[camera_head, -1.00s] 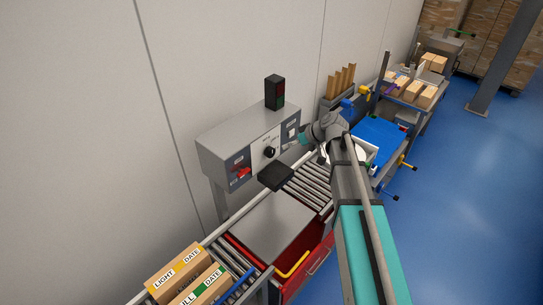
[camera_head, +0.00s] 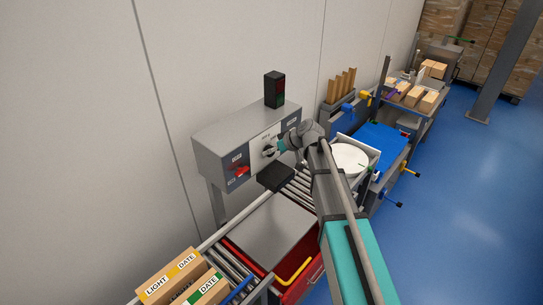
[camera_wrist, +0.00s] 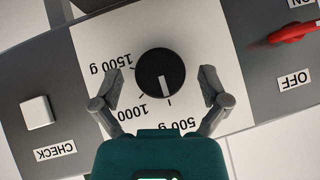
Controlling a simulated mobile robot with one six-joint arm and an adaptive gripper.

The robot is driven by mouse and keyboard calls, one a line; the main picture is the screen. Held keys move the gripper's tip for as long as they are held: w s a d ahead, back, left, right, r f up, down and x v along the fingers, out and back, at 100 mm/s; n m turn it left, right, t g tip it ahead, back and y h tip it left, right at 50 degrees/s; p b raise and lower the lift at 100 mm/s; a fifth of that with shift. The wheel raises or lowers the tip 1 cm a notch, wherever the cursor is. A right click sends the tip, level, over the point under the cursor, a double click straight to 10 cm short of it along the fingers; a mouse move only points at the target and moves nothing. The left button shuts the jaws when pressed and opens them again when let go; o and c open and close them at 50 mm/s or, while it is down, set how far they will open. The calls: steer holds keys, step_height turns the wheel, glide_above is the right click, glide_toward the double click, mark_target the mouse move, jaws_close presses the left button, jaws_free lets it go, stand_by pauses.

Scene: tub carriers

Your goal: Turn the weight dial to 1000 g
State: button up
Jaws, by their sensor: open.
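The black weight dial (camera_wrist: 160,72) sits on a white plate marked 500 g, 1000 and 1500 g, upside down in the wrist view. Its white pointer line aims down and slightly right, toward the 500 g side and away from the 1000 mark (camera_wrist: 139,111). My gripper (camera_wrist: 159,84) is open, with one finger on each side of the dial and visible gaps between. In the head view the dial (camera_head: 268,151) shows on the grey control box (camera_head: 222,145), with my gripper (camera_head: 282,146) just right of it.
A white CHECK button (camera_wrist: 37,112) and a red ON/OFF switch (camera_wrist: 291,36) flank the dial plate. Below the box are a black block (camera_head: 276,177) and a roller conveyor (camera_head: 302,186). A signal lamp (camera_head: 274,89) stands on top. Cartons (camera_head: 172,275) lie front left.

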steer(key=shift+w+a+f, duration=0.1)
steer(key=shift+a+f, duration=0.1)
steer(key=shift+a, duration=0.05)
steer(key=shift+c, duration=0.2)
steer(key=c, duration=1.1)
